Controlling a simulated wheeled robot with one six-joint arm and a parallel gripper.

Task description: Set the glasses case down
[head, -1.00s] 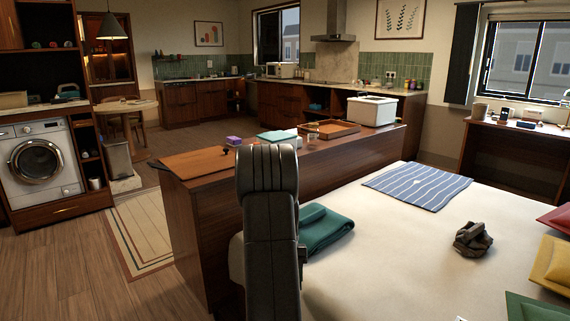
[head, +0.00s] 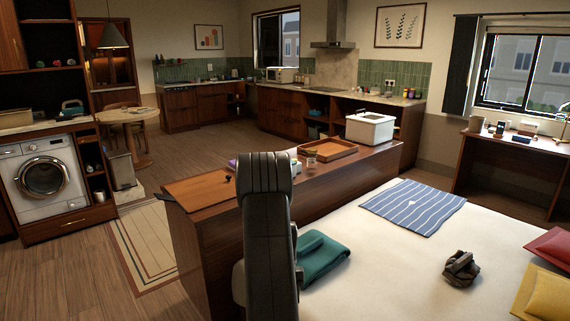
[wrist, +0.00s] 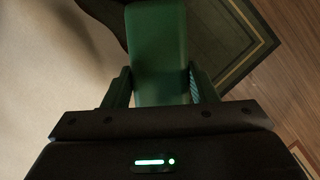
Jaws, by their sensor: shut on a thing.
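The glasses case (wrist: 158,55) is a long, dark green block with rounded corners. In the wrist view it stands out between the fingers of my gripper (wrist: 162,85), which is shut on it, with one finger along each side. It appears held above the surfaces below it. In the head view my dark arm rises in the foreground, and neither my gripper nor the held case can be made out there.
A pale bed (head: 390,285) fills the right foreground, with a folded teal towel (head: 325,262), striped cloth (head: 413,207) and dark lump (head: 461,269). A wooden counter (head: 205,235) holds a tray (head: 327,150) and white box (head: 370,127). A dark-bordered rug (wrist: 240,50) lies below my gripper.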

